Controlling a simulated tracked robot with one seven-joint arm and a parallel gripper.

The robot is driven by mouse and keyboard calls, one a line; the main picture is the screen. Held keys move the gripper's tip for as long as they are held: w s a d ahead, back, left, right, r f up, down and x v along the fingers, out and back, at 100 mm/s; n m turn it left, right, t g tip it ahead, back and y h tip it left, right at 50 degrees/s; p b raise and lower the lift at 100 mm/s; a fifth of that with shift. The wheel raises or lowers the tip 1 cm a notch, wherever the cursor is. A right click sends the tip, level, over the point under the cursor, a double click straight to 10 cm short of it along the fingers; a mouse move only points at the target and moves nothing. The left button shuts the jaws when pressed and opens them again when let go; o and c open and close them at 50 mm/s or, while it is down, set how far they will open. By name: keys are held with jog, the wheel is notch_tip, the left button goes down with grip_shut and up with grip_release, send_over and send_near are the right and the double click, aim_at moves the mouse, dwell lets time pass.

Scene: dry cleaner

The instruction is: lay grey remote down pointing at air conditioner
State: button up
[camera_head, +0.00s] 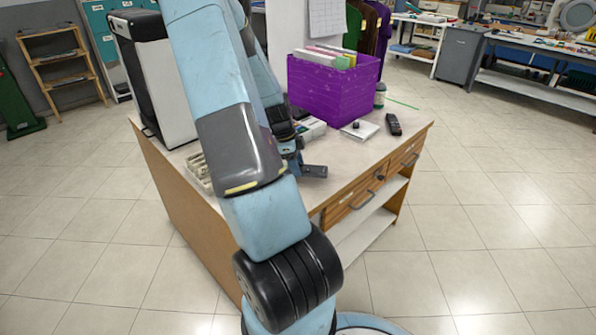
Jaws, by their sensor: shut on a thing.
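My gripper (299,168) is low over the counter (345,163), partly hidden behind my arm. It is shut on a small dark grey object, which looks like the grey remote (316,171); its near end sticks out to the right. I cannot tell whether it touches the counter top. Another dark remote (394,124) with buttons lies near the counter's right end. No air conditioner is plainly identifiable; a tall white and black box (160,85) stands at the counter's left end.
A purple file box (335,92) with folders stands at the back of the counter. Beside it are a white pad (359,130) with a small dark item and a dark jar (380,95). A tray (197,172) sits at the left edge. The counter's front right is clear.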

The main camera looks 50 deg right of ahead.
jog(key=shift+f, duration=1.35)
jog(key=o, duration=1.1)
jog(key=shift+o, duration=0.2)
